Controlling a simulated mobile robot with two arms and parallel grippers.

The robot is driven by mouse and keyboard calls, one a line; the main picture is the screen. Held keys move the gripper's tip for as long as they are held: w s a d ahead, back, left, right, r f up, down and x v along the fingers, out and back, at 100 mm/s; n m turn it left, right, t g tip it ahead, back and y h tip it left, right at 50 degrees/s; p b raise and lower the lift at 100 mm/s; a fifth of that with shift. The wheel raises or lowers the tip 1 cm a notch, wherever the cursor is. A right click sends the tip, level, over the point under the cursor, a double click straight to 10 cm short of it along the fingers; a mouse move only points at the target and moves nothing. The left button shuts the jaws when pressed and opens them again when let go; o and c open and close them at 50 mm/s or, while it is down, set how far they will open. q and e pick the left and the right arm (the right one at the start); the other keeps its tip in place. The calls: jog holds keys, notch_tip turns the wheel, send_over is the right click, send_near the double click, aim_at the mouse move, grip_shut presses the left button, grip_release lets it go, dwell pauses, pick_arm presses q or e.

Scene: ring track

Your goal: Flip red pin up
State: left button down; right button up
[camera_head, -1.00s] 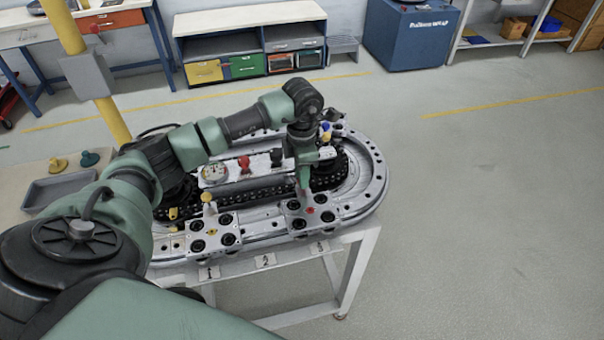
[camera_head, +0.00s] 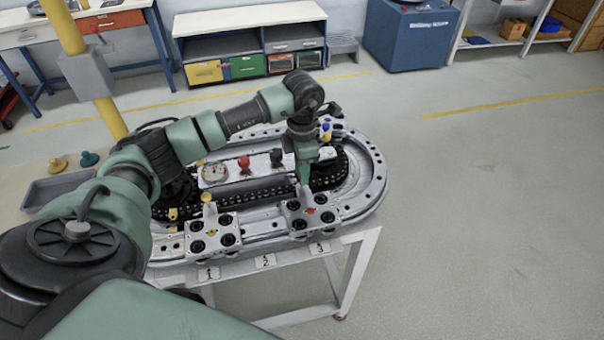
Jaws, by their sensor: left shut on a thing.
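My left gripper (camera_head: 303,190) reaches down over the right-hand carriage (camera_head: 298,223) on the near side of the ring track. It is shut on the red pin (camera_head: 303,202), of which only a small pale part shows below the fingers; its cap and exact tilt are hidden. A red mark (camera_head: 310,211) shows on the carriage top just beside the fingertips. The left-hand carriage (camera_head: 226,240) carries an upright pin with a yellow cap (camera_head: 207,197). My right gripper is out of view.
A red knob (camera_head: 245,162), a round gauge (camera_head: 214,172) and a dark knob (camera_head: 277,155) stand on the panel inside the ring. A blue-topped part (camera_head: 326,127) is close behind my wrist. A grey tray (camera_head: 58,188) lies at left. The floor at right is clear.

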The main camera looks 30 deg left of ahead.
pick_arm(q)
jog(key=c, duration=1.3)
grip_release()
jog(key=shift+w+r, duration=0.1)
jog(key=shift+r, duration=0.05)
jog(key=shift+o, duration=0.5)
jog(key=shift+r, duration=0.2)
notch_tip(320, 180, up, 6)
jog(key=shift+r+b, duration=0.2)
jog(key=shift+b, duration=1)
jog(key=shift+r, duration=0.5)
